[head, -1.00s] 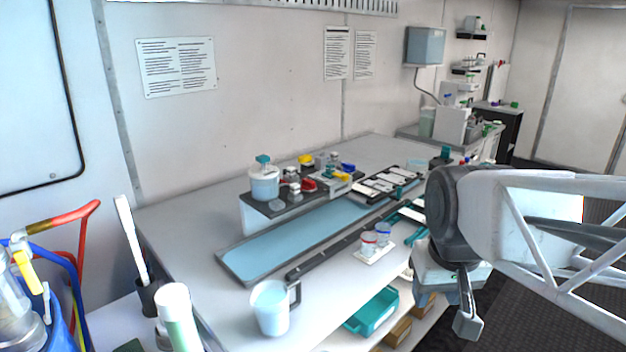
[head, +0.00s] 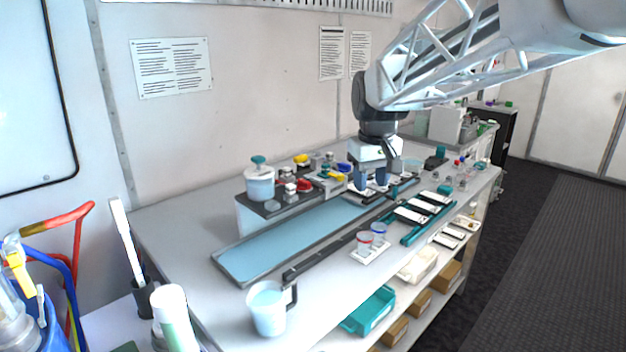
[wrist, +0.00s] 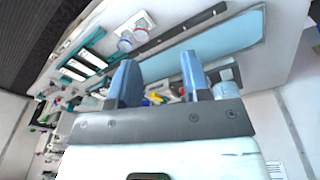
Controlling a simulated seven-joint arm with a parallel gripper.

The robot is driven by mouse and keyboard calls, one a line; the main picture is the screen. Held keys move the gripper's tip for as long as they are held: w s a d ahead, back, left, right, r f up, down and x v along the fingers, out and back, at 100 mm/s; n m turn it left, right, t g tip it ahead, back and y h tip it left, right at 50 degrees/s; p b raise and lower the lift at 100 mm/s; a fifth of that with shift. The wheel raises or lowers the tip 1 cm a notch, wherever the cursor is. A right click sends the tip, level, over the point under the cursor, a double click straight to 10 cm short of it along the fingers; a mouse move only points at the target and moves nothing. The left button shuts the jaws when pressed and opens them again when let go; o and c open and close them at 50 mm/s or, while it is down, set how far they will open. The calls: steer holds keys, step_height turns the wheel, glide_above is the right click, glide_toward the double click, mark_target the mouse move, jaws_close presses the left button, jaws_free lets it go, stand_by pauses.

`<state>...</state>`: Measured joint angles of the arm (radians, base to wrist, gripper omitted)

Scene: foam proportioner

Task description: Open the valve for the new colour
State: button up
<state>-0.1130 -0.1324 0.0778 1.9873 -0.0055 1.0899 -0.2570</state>
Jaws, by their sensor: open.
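The dark proportioner block (head: 268,207) stands at the back of the bench. On it are a yellow knob (head: 301,159), a red knob (head: 304,185) and a blue knob (head: 344,167), with a smaller yellow part near its right end. A white, teal-topped container (head: 259,184) stands at its left end. My gripper (head: 370,184) is open and empty, pointing down just right of the blue knob in the head view. In the wrist view its two blue fingers (wrist: 160,64) are apart; small coloured parts show partly behind them. I cannot tell any valve's setting.
A long blue tray (head: 290,243) lies before the block. A red-marked cup (head: 365,241) and a blue-marked cup (head: 378,232) stand on a small white plate. A jug (head: 267,308) is at the front left. Teal-railed cards (head: 411,214) lie to the right.

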steer(key=w+a+f+n, duration=0.1)
steer(key=w+a, duration=0.3)
steer(key=w, duration=0.4)
steer(key=w+a+n, duration=0.1)
steer(key=w+a, duration=0.2)
steer(key=w, duration=0.6)
steer(key=n+g, duration=0.1)
steer(key=n, duration=0.2)
glide_above(304, 181)
step_height(304, 181, down, 6)
steer(key=shift+w+r, duration=0.15)
steer(key=shift+r, duration=0.1)
steer(key=shift+f, duration=0.2)
steer(key=shift+f, duration=3.75)
steer(key=shift+c, duration=0.2)
jaws_close()
